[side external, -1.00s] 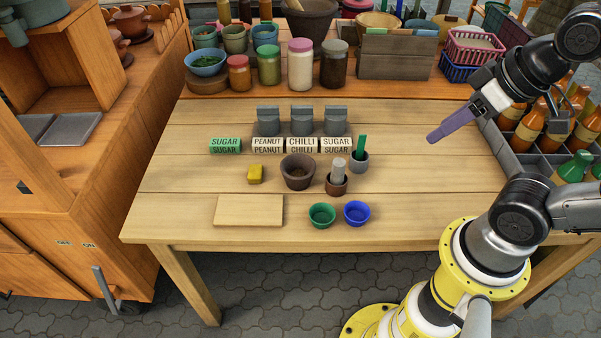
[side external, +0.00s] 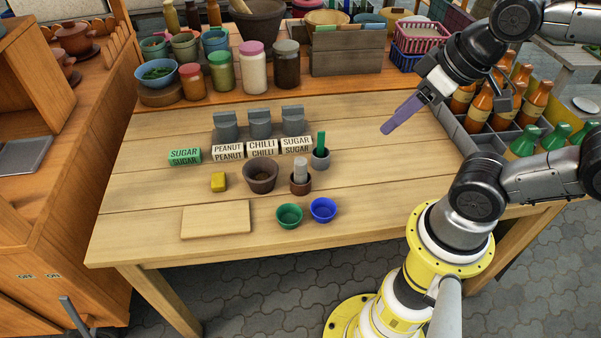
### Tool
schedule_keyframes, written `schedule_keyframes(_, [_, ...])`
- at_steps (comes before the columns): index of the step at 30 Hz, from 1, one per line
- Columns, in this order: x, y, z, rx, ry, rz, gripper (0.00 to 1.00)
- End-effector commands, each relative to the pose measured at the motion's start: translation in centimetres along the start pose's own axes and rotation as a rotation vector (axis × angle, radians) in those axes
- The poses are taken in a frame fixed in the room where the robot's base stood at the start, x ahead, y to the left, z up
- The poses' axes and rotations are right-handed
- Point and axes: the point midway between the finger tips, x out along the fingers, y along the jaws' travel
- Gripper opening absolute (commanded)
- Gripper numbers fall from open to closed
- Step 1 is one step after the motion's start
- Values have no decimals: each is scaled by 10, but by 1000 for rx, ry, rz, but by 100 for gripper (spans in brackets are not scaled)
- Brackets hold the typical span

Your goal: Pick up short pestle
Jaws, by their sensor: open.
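A pale grey pestle (side external: 301,167) stands upright in a small brown cup (side external: 300,184) on the wooden table. A green stick-like pestle (side external: 321,142) stands in a small grey cup (side external: 320,160) just behind it to the right. I cannot tell for certain which one is the short pestle. A brown clay mortar (side external: 260,177) stands left of the brown cup and looks empty. My gripper (side external: 388,127), with long purple fingers, is above the table to the right of both cups. It is open, empty and apart from everything.
Green (side external: 289,216) and blue (side external: 323,210) bowls stand in front. A yellow block (side external: 218,182), cutting board (side external: 215,221) and label blocks (side external: 262,149) are to the left. Jars (side external: 253,68) line the back shelf. A bottle crate (side external: 480,143) stands right. Table below my gripper is clear.

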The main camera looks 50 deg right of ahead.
Motion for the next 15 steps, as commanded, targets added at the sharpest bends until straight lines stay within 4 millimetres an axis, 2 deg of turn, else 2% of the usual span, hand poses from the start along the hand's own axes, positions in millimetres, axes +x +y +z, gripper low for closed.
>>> schedule_keyframes(1, [0, 0, 0, 0, 0, 0, 68])
schedule_keyframes(3, [0, 0, 0, 0, 0, 0, 76])
schedule_keyframes(11, [0, 0, 0, -5, 0, 0, 76])
schedule_keyframes(15, [0, 0, 0, -103, -1, 0, 76])
